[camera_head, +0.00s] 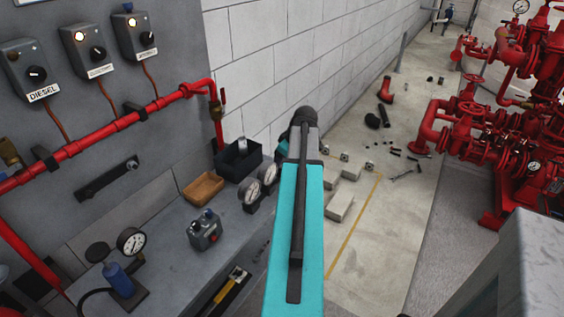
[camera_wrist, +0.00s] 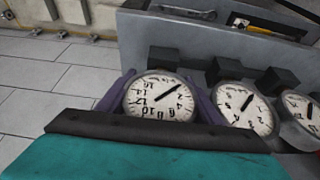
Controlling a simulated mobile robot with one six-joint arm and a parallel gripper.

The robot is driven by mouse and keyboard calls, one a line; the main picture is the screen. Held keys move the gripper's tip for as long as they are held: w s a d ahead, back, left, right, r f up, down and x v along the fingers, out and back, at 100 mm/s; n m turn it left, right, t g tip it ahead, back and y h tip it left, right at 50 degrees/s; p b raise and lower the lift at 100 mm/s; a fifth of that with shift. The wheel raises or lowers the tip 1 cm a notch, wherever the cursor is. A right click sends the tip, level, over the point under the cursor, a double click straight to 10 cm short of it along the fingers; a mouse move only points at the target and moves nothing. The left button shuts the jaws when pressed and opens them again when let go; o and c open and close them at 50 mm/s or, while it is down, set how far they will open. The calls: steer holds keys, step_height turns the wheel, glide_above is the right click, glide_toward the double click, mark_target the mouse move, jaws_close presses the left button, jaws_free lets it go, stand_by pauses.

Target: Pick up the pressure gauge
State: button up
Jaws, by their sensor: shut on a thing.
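A round pressure gauge (camera_wrist: 155,98) with a white dial and black needle sits between the two purple fingers of my gripper (camera_wrist: 160,95) in the wrist view. The fingers close on it from both sides, and its lower edge is hidden by my own wrist. Two similar gauges stand to its right in the wrist view, a middle gauge (camera_wrist: 241,108) and a right gauge (camera_wrist: 302,110). In the head view two gauges show on the bench, a nearer gauge (camera_head: 250,190) and a farther gauge (camera_head: 268,174). My arm hides the held gauge and gripper there. I cannot tell whether the held gauge is clear of the bench.
The grey bench (camera_head: 165,255) holds a black bin (camera_head: 236,163), a tan tray (camera_head: 203,188), a grey device (camera_head: 205,231) and a gauge on a blue pump (camera_head: 130,242). Grey blocks (camera_head: 340,203) lie on the floor. Red pipework (camera_head: 465,125) stands at right.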

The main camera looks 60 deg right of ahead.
steer(key=shift+r, duration=0.15)
steer(key=shift+r+p, duration=1.05)
steer(key=shift+r, duration=0.5)
steer(key=shift+s+r, duration=0.2)
steer(key=shift+s, duration=0.05)
steer(key=s+a+r+p, duration=0.1)
steer(key=s+a, duration=0.1)
steer(key=s, duration=1.3)
steer(key=shift+s+a+p, duration=0.15)
steer(key=shift+a+p, duration=0.05)
steer(key=shift+p, duration=0.15)
steer(key=shift+r, duration=0.1)
